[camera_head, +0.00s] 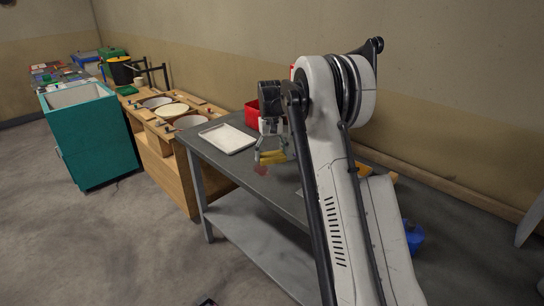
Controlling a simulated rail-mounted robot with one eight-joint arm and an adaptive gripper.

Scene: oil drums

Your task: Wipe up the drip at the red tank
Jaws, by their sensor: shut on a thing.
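My gripper (270,152) is over the grey table (228,173), pointing down. It is shut on a yellow thing (273,158), perhaps a sponge or cloth. A small reddish patch (261,170) shows just below and left of it, probably the drip; I cannot tell whether the yellow thing touches it. A red container (251,113) stands behind my gripper on the table, partly hidden by it; it may be the red tank. Another bit of red (292,71) shows beside my arm, mostly hidden.
A white tray (228,138) lies on the table left of my gripper. A blue thing (413,238) and a yellow one are partly hidden behind my arm.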

